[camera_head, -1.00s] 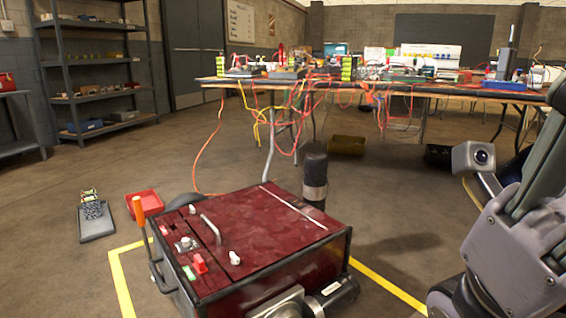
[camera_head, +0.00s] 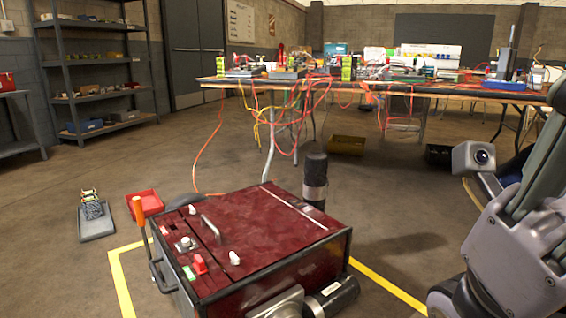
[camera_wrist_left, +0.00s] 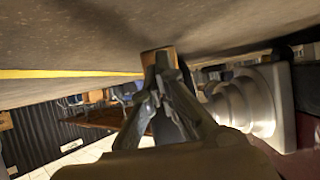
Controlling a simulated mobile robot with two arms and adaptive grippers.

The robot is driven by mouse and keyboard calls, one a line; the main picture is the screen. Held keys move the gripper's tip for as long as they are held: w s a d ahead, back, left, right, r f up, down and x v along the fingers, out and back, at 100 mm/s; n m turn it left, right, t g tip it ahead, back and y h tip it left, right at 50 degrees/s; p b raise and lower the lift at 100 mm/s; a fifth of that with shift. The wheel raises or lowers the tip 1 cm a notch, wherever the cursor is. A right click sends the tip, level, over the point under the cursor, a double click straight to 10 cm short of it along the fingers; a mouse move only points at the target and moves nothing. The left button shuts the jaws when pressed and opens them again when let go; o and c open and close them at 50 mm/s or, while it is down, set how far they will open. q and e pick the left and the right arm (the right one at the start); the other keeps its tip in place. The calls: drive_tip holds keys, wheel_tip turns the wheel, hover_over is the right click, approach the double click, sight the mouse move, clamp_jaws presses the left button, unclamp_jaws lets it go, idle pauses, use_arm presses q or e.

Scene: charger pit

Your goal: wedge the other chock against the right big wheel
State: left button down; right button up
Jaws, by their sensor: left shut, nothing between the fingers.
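The dark red charger cart (camera_head: 265,235) stands on the floor inside yellow tape in the head view. A black wheel (camera_head: 185,200) partly shows at its far left side. In the left wrist view my left gripper (camera_wrist_left: 160,62) is shut and empty. Its fingertips are at a small brown block (camera_wrist_left: 150,52), which looks like a chock on the floor; whether they touch it I cannot tell. A pale stepped round part (camera_wrist_left: 243,105), perhaps a wheel hub, is right of the fingers. My left gripper is hidden in the head view. My right gripper is out of view.
A red tray (camera_head: 146,203) and a grey plate-like device (camera_head: 96,218) lie left of the cart. A long table (camera_head: 450,91) with hanging cables stands behind, with a yellow bin (camera_head: 346,145) under it. Shelves (camera_head: 97,75) stand at left. Floor between is mostly clear.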

use_arm(q)
drive_tip(key=shift+w+d, duration=0.4)
drive_tip(key=shift+d, duration=0.15)
idle(0.4)
